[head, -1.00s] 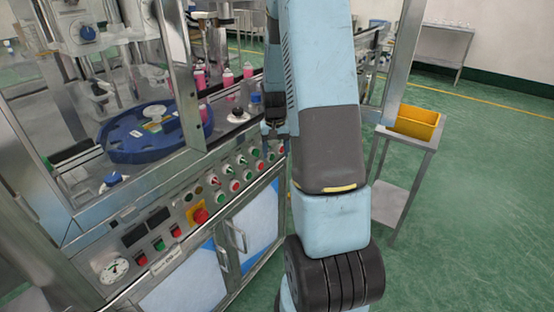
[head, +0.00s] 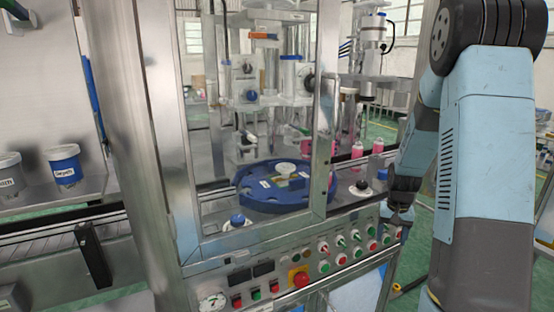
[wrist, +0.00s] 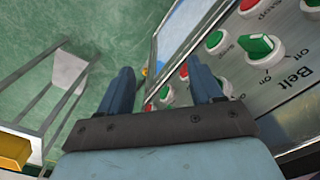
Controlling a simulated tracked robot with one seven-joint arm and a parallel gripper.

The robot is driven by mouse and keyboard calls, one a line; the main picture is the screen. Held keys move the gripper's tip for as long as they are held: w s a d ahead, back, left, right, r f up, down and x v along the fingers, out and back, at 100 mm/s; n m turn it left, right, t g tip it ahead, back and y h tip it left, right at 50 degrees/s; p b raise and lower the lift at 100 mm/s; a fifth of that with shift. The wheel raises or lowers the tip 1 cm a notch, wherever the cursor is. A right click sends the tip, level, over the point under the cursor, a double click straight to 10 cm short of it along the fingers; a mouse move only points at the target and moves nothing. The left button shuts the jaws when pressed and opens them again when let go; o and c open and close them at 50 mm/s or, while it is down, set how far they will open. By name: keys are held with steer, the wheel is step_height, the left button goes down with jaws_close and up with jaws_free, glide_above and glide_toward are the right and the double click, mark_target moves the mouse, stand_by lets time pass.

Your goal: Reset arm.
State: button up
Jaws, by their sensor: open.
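My gripper (wrist: 163,92) is open and empty in the wrist view, its two dark blue fingers spread apart. It hangs beside the machine's control panel (wrist: 285,95), with the right finger close to the panel's edge; I cannot tell if it touches. A green switch (wrist: 260,47) labelled Belt is turned on the panel just right of the right finger. In the head view my gripper (head: 398,215) is small and dark at the panel's right end, below my blue arm, and its fingertips are hard to make out.
The crimping machine's metal frame (head: 165,130) encloses a blue rotary table (head: 285,190). Pink bottles (head: 357,152) stand behind the panel. A red emergency button (head: 300,279) sits on the panel. Labelled cups (head: 65,165) stand at left. In the wrist view, a yellow bin (wrist: 14,151) stands lower left beside green floor.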

steer(key=s+a+r+n+t, duration=0.1)
steer(key=s+a+r, duration=0.35)
steer(key=r, duration=0.35)
steer(key=s+a+r+n+t, duration=0.1)
steer(key=s+a+r+t, duration=0.1)
steer(key=s+a+r, duration=0.45)
steer(key=s+a+r+n+t, duration=0.15)
steer(key=s+r, duration=0.25)
steer(key=r, duration=0.6)
steer(key=s+a+r, duration=0.1)
steer(key=s+a, duration=0.1)
steer(key=s, duration=0.3)
steer(key=s+a+r, duration=0.1)
steer(key=s+r, duration=0.1)
steer(key=s, duration=0.3)
steer(key=shift+a+r+n+t, duration=0.3)
steer(key=shift+a+n+t, duration=0.1)
steer(key=shift+n+t, duration=0.05)
